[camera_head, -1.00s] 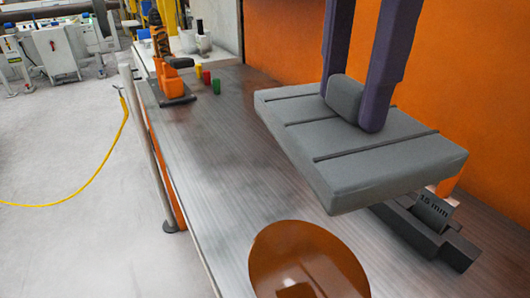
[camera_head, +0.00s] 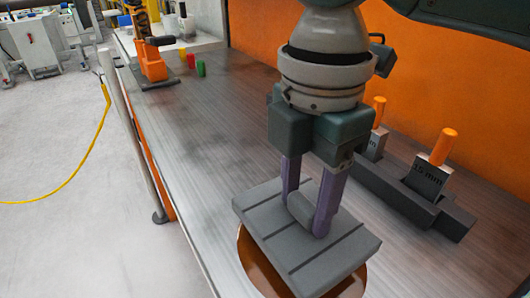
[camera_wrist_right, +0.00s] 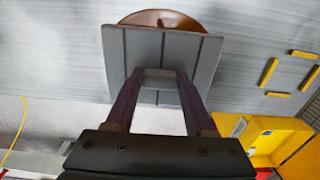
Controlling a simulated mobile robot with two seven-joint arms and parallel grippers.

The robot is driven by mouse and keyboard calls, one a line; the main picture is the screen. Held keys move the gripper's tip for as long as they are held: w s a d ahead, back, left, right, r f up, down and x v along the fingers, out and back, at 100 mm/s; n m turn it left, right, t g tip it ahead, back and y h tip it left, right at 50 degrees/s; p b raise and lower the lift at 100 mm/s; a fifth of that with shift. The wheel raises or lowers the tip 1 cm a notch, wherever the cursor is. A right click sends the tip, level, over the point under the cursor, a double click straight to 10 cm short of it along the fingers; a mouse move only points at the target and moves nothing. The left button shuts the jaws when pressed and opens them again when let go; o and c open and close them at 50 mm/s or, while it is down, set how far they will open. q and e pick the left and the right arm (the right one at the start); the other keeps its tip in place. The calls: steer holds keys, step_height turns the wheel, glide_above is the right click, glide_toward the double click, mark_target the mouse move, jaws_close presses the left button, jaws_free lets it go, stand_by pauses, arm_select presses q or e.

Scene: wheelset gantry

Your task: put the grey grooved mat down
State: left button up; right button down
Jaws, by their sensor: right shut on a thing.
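The grey grooved mat (camera_head: 335,247) is a thick slab with straight grooves across its top and a rounded grey grip block (camera_head: 302,208) in the middle. My right gripper (camera_head: 305,212) comes down from above, its purple fingers shut on the grip block. The mat is over a brown, shiny round plate (camera_head: 246,262) on the bench and hides most of it. I cannot tell whether they touch. In the right wrist view the mat (camera_wrist_right: 160,48) is between the fingers, with the plate (camera_wrist_right: 165,19) showing past its far edge. My left gripper is not in view.
The grey bench top (camera_head: 205,130) is clear to the left. A dark holder (camera_head: 398,192) with orange-handled blocks, one marked 15 mm (camera_head: 425,180), stands at right. Red (camera_head: 191,61) and green (camera_head: 200,68) pieces and an orange tool (camera_head: 153,65) stand farther back.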

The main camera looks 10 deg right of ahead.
mark_target(303, 220)
steer(key=shift+f, duration=1.75)
steer(key=shift+f, duration=0.15)
steer(key=shift+c, duration=1.3)
jaws_free()
